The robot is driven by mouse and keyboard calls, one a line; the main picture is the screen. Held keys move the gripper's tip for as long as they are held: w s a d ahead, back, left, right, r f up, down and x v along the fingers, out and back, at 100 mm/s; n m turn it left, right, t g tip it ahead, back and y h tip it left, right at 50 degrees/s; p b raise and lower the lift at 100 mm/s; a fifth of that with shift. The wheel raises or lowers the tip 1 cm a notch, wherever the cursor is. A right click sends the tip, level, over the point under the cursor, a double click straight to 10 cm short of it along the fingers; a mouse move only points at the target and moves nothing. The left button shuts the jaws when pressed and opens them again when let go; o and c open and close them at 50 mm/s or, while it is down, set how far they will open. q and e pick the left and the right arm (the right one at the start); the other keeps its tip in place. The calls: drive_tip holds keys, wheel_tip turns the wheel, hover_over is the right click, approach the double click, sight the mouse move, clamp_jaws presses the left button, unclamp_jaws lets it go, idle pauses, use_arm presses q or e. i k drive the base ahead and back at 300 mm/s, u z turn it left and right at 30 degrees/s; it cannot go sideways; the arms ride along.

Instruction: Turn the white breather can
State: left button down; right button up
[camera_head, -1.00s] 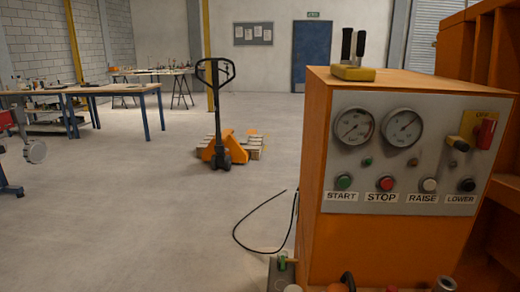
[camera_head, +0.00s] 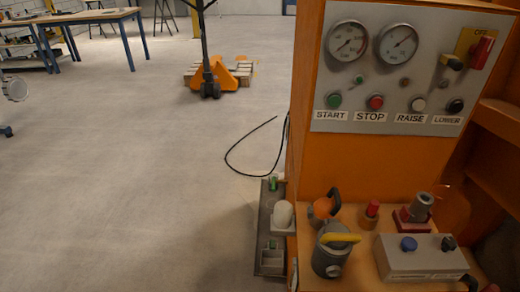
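A small white can with a rounded top (camera_head: 283,216), which looks like the breather can, stands upright at the left edge of the orange machine's lower deck. It is on or beside a dark narrow plate (camera_head: 266,230) with green-marked parts. Neither of my grippers shows in this view, so nothing is seen touching the can.
The orange cabinet (camera_head: 304,150) carries a grey gauge panel (camera_head: 385,122). A grey canister with a yellow handle (camera_head: 330,258), an orange fitting (camera_head: 321,209), a red-topped fitting (camera_head: 371,213) and a grey box (camera_head: 415,264) crowd the deck.

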sight(284, 210)
drive_tip(key=z, duration=2)
drive_tip(key=k, duration=1.35)
drive_tip(key=u, duration=1.65)
drive_tip(key=i, duration=1.5)
